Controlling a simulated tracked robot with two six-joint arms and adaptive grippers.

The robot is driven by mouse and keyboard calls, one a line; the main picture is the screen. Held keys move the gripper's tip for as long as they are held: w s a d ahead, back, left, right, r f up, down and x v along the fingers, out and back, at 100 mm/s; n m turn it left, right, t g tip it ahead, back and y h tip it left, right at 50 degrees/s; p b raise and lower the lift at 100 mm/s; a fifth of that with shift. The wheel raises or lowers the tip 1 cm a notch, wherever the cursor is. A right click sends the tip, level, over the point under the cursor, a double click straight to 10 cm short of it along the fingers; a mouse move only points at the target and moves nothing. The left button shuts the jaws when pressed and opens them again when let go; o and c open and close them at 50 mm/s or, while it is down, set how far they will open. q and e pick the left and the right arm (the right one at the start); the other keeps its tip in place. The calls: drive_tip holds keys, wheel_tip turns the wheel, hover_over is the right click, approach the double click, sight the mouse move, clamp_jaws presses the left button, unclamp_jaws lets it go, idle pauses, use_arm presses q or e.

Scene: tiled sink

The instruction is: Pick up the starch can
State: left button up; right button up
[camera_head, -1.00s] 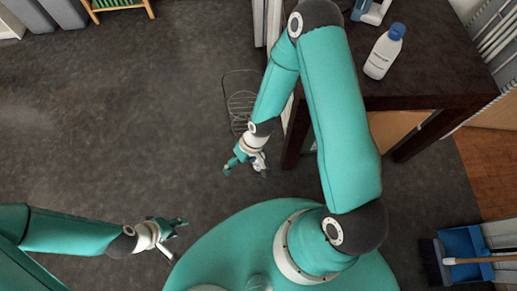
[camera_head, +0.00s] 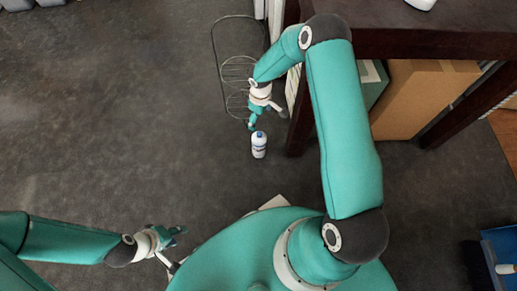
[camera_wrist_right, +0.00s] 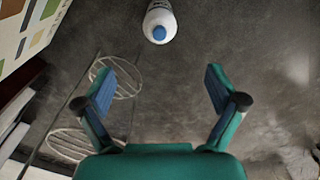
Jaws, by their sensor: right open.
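In the right wrist view the can (camera_wrist_right: 160,20) is at the top centre, cap towards the camera. My right gripper (camera_wrist_right: 160,95) is open there and empty, with the can beyond its fingertips. My left gripper (camera_head: 178,237) is low at the left, far from the can; its jaw opening is unclear.
A wire rack (camera_head: 238,75) lies beside the right gripper. A dark table (camera_head: 440,42) stands at the right, with a cardboard box (camera_head: 420,95) under it. The floor at left is clear.

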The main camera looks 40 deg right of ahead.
wheel_tip(320, 180, down, 12)
drive_tip(key=b, duration=0.3)
drive_tip(key=shift+r, duration=0.25)
drive_tip(key=f+b, duration=0.3)
drive_tip(key=f, duration=0.2)
drive_tip(key=shift+w, duration=0.2)
clamp_jaws()
